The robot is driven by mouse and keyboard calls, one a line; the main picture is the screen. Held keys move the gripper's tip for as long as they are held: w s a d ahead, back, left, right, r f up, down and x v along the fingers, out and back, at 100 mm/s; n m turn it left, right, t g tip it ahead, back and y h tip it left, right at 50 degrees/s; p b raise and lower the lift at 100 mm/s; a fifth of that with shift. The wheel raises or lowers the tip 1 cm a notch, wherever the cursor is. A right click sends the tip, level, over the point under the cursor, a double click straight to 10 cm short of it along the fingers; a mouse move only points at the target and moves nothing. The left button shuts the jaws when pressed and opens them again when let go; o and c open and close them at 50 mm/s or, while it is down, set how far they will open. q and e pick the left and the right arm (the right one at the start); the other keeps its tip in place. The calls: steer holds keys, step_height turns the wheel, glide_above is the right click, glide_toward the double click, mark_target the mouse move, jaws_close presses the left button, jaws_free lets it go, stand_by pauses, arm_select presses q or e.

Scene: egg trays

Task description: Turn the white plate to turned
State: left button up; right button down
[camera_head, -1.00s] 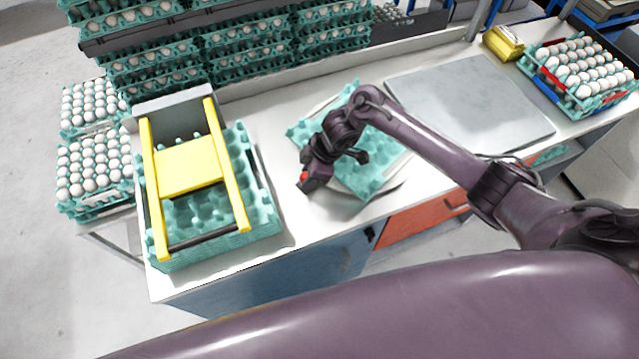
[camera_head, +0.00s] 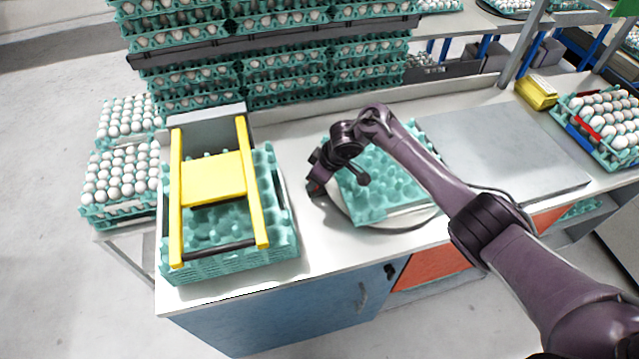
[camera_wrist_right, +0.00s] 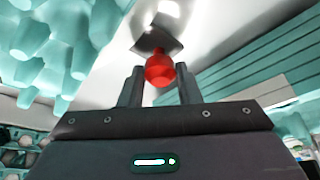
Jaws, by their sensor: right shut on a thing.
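The white plate (camera_head: 338,203) is a round disc on the table, largely hidden under a teal egg tray (camera_head: 385,212) and my right arm. Its rim shows at the left and front of the tray. A red knob (camera_wrist_right: 160,70) on a small metal bracket (camera_wrist_right: 157,40) shows in the right wrist view. My right gripper (camera_head: 316,186) is at the plate's left edge. It is shut on the red knob, which sits between its two fingers in the wrist view. My left gripper is not in view.
A yellow frame (camera_head: 177,205) stands over stacked teal trays (camera_head: 230,262) left of the plate. A grey slab (camera_head: 510,150) lies to its right. Egg stacks (camera_head: 285,65) rise behind. A narrow bare table strip (camera_head: 310,240) lies in front.

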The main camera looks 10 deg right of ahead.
steer(key=shift+w+r, duration=0.15)
steer(key=shift+w, duration=0.1)
stand_by(0.3)
steer(key=c, duration=1.4)
jaws_free()
steer(key=o, duration=0.3)
steer(key=shift+a, duration=0.1)
steer(key=shift+o, duration=0.2)
steer(key=v, duration=0.7)
steer(key=shift+r, duration=0.25)
steer(key=shift+s, duration=0.1)
